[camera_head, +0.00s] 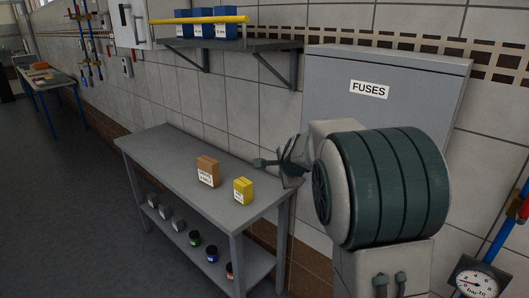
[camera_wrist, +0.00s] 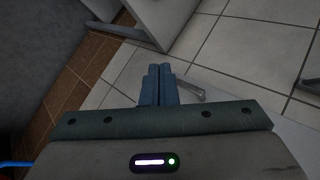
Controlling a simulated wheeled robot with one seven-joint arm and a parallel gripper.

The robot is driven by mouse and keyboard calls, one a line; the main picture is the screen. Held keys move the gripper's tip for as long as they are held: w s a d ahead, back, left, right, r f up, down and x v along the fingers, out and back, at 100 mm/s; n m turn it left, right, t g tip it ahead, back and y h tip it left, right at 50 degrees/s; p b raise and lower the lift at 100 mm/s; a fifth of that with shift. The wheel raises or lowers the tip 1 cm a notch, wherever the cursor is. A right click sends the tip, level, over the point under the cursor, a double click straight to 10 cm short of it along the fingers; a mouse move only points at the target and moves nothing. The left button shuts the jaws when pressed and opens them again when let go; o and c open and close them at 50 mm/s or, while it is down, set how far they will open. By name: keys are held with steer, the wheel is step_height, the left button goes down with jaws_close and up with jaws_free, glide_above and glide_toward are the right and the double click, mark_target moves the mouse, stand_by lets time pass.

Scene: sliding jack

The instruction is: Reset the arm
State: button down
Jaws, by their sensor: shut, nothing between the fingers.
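My gripper (camera_head: 257,162) is in the middle of the head view, in front of the tiled wall and near the right end of the grey workbench (camera_head: 165,149). Its fingers point left, and my arm behind it hides part of the wall and the fuse cabinet. In the wrist view, the two blue-grey fingers of my gripper (camera_wrist: 159,72) lie side by side, shut with nothing between them. A brown box (camera_head: 208,171) and a yellow box (camera_head: 243,190) stand on the bench top, apart from the gripper.
A grey cabinet marked FUSES (camera_head: 420,75) stands behind my arm. A wall shelf (camera_head: 262,45) holds blue boxes behind a yellow rail (camera_head: 200,19). A pressure gauge (camera_head: 480,280) is at lower right. Open floor (camera_head: 60,200) lies left of the bench.

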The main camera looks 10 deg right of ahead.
steer(key=s+f+n+g, duration=0.1)
steer(key=s+n, duration=0.7)
steer(key=s, duration=1)
steer(key=s+a+f+n+g, duration=0.1)
steer(key=s+n+g, duration=0.3)
steer(key=s+n, duration=0.5)
steer(key=s, duration=0.9)
steer(key=shift+s, duration=0.2)
